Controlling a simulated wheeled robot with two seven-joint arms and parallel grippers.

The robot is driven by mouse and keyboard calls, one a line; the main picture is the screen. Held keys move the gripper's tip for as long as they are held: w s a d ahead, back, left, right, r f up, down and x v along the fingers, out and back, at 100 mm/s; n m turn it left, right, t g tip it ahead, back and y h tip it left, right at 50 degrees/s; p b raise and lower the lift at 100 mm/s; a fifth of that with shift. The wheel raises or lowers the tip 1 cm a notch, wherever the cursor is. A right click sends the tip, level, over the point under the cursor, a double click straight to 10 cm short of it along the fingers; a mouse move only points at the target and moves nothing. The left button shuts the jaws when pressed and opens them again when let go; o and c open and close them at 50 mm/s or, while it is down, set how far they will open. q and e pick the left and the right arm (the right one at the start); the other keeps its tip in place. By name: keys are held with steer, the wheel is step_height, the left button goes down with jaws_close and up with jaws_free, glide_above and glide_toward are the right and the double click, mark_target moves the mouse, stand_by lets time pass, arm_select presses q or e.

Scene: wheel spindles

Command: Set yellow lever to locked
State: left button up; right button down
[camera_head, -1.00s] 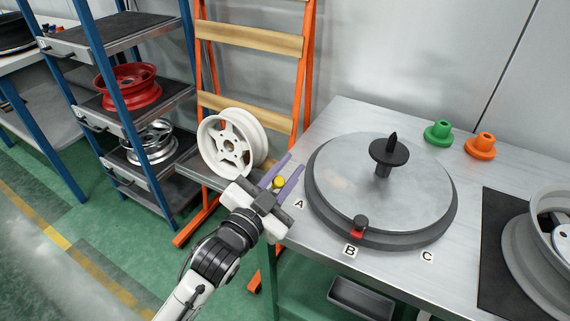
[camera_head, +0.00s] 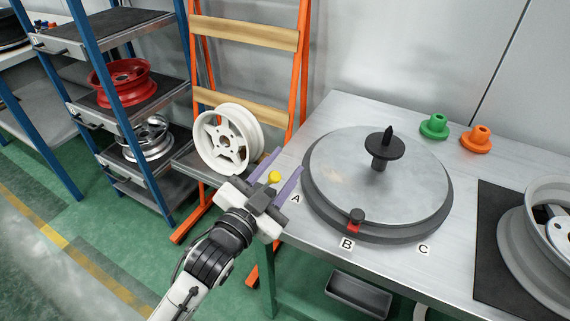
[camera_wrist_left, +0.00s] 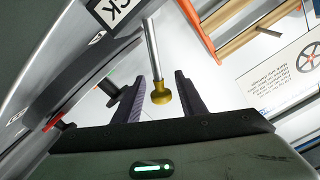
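The yellow lever knob (camera_head: 274,177) shows at the left edge of the table, between the fingers of my left gripper (camera_head: 278,176). In the left wrist view the lever is a grey rod with a yellow ball end (camera_wrist_left: 161,95). It sits between the two open fingers of the gripper (camera_wrist_left: 162,98), with a gap visible beside the right finger. Part of a label ending in "CK" (camera_wrist_left: 108,10) shows near the rod's upper part. My right gripper is not in view.
A round turntable (camera_head: 375,185) with a black spindle and a small red-and-black part (camera_head: 356,220) stands right of the gripper. Letters A, B and C mark the table. A white wheel (camera_head: 228,138) stands behind the gripper. Green (camera_head: 435,127) and orange (camera_head: 476,139) pieces stand at the back.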

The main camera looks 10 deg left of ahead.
arm_select(q)
steer(key=v, duration=0.9)
steer(key=shift+s, duration=0.15)
steer(key=s+a+f+n+g+y, duration=0.1)
steer(key=s+a+f+n+g, duration=0.1)
steer(key=s+f, duration=0.3)
steer(key=s+a+f+n+g+y, duration=0.1)
steer(key=s+f, duration=0.5)
steer(key=f, duration=0.8)
steer(key=s+a+f+n+g+y, duration=0.1)
steer(key=s+a+f+n+g, duration=0.1)
steer(key=s+f+n+g, duration=0.3)
step_height(320, 180, down, 5)
steer(key=shift+s+a+r+y, duration=0.25)
steer(key=shift+s+a+y, duration=0.15)
steer(key=shift+s, duration=0.1)
steer(key=shift+c, duration=0.7)
steer(key=shift+w+d, duration=0.1)
steer(key=shift+d, duration=0.05)
